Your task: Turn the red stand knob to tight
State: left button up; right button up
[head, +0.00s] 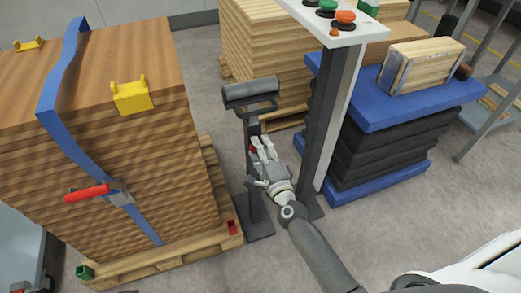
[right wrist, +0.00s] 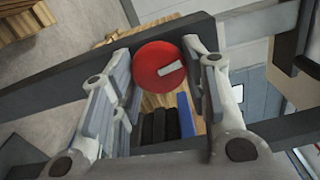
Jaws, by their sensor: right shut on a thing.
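The red stand knob (right wrist: 158,66) is a round red disc with a pale bar mark on its face, seen in the right wrist view between my fingers. In the head view only a small red edge of the knob (head: 253,149) shows beside my fingers. It sits on the dark post of the roller stand (head: 255,205), below the grey roller (head: 250,92). My right gripper (head: 262,147) is shut on the knob, with one finger on each side; it also shows in the right wrist view (right wrist: 158,72). My left gripper is not in view.
A strapped wood stack (head: 185,150) on a pallet (head: 160,255) stands left of the stand. A control post (head: 335,110) with buttons stands close on the right. A blue lift table (head: 400,110) is behind it.

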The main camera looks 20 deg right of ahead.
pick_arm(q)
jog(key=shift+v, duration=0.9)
pick_arm(e)
jog(key=shift+m, duration=1.1)
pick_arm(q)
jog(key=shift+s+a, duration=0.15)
pick_arm(e)
jog(key=o, duration=0.9)
jog(key=shift+d, duration=0.1)
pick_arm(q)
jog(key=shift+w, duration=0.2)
pick_arm(e)
jog(key=shift+o, duration=0.4)
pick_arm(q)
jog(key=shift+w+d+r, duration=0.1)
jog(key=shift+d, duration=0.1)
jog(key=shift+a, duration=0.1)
pick_arm(e)
jog(key=s, duration=1.2)
jog(key=shift+d, duration=0.15)
